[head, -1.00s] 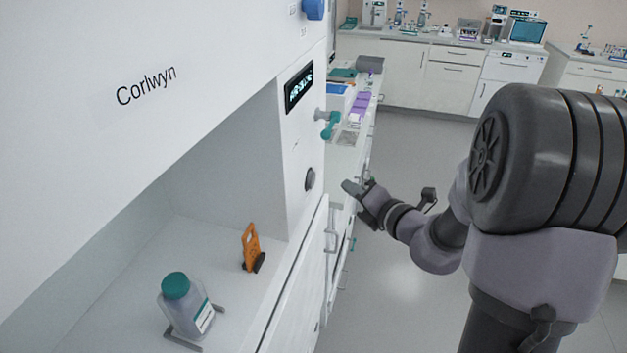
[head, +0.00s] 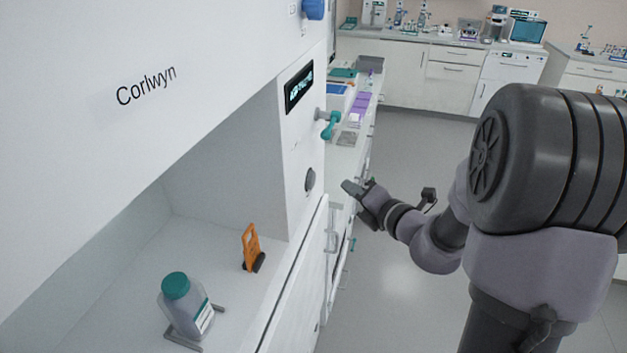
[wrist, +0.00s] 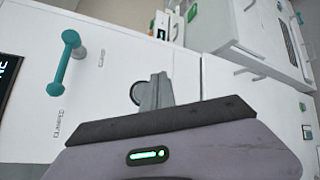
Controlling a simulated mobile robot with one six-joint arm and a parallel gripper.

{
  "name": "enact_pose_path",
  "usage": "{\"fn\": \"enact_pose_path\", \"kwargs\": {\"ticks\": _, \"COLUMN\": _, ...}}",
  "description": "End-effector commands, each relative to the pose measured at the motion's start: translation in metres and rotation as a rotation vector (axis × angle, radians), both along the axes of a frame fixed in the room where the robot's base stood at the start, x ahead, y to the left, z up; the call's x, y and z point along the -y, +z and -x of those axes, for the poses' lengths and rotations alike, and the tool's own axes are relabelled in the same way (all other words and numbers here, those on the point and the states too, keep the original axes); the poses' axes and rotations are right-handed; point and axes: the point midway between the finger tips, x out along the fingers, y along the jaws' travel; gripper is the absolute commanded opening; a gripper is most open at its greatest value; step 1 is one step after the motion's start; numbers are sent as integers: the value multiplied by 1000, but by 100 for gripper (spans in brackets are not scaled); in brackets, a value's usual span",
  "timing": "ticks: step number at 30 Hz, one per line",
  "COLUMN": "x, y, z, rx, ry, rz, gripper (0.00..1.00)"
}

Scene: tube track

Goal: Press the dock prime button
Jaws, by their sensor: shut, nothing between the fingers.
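A round dark button (head: 310,180) sits on the narrow white front panel, below a small black display (head: 299,87); I take it for the dock prime button, but no legible label confirms this. In the wrist view the round button (wrist: 137,93) is partly hidden behind my fingers. My gripper (head: 350,187) is shut and empty, in front of the panel and to the right of the button, with a gap visible in the head view. Its closed fingers also show in the wrist view (wrist: 157,82), overlapping the button's right side.
A teal lever handle (head: 330,124) sticks out of the panel above the button; it also shows in the wrist view (wrist: 67,65). Left of the panel is an open bay with an orange tag (head: 251,247) and a teal-capped bottle (head: 184,305).

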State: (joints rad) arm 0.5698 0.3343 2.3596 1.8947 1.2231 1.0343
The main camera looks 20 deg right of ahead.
Motion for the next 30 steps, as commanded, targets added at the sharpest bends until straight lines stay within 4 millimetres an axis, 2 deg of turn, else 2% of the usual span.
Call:
{"fn": "enact_pose_path", "kwargs": {"ticks": 3, "x": 1, "y": 1, "z": 0, "rx": 3, "ry": 5, "rz": 24, "gripper": 0}}
{"fn": "enact_pose_path", "kwargs": {"ticks": 5, "x": 3, "y": 3, "z": 1, "rx": 13, "ry": 25, "rz": 102, "gripper": 0}}
{"fn": "enact_pose_path", "kwargs": {"ticks": 8, "x": 10, "y": 7, "z": 4, "rx": 52, "ry": 93, "rz": 367, "gripper": 0}}
{"fn": "enact_pose_path", "kwargs": {"ticks": 12, "x": 21, "y": 9, "z": 11, "rx": 130, "ry": 224, "rz": 828, "gripper": 0}}
{"fn": "enact_pose_path", "kwargs": {"ticks": 15, "x": 27, "y": 8, "z": 16, "rx": 182, "ry": 308, "rz": 1104, "gripper": 0}}
{"fn": "enact_pose_path", "kwargs": {"ticks": 18, "x": 30, "y": 6, "z": 19, "rx": 223, "ry": 367, "rz": 1295, "gripper": 0}}
{"fn": "enact_pose_path", "kwargs": {"ticks": 22, "x": 32, "y": 3, "z": 21, "rx": 248, "ry": 403, "rz": 1411, "gripper": 0}}
{"fn": "enact_pose_path", "kwargs": {"ticks": 30, "x": 32, "y": 1, "z": 21, "rx": 251, "ry": 407, "rz": 1424, "gripper": 0}}
